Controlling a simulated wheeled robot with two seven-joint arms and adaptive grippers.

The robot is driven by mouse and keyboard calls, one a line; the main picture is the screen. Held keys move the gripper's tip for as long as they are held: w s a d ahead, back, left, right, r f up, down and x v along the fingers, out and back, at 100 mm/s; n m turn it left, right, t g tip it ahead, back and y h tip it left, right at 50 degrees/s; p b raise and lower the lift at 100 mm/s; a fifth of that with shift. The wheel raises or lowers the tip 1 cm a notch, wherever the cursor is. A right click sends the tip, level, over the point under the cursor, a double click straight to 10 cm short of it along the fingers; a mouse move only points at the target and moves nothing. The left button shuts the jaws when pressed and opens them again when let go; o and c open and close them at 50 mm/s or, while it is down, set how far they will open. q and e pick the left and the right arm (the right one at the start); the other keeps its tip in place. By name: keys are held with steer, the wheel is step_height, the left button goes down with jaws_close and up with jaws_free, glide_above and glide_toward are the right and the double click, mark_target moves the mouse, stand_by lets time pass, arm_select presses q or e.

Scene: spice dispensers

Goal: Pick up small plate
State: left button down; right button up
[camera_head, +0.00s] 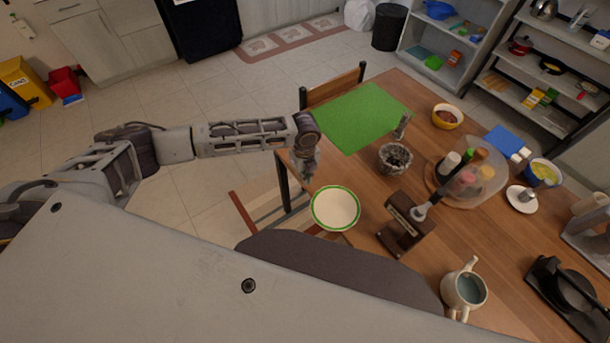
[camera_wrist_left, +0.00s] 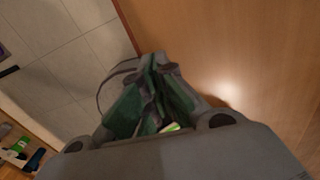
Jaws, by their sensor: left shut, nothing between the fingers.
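The small plate (camera_head: 336,209), cream with a green rim, lies flat at the near left edge of the wooden table (camera_head: 372,190). My left gripper (camera_head: 306,176) hangs over the table's left edge, just beyond the plate and a little to its left. It looks apart from the plate. In the left wrist view my left gripper (camera_wrist_left: 153,62) has its fingers together with nothing held. A small green and white patch shows low behind the fingers there; I cannot tell if it is the plate. My right gripper is not in view.
A green mat (camera_head: 362,117) lies beyond the gripper, with a chair (camera_head: 334,86) behind. Shelves stand at the back right.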

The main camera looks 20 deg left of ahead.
arm_select(q)
steer(key=shift+r, duration=0.7)
step_height(320, 180, up, 8)
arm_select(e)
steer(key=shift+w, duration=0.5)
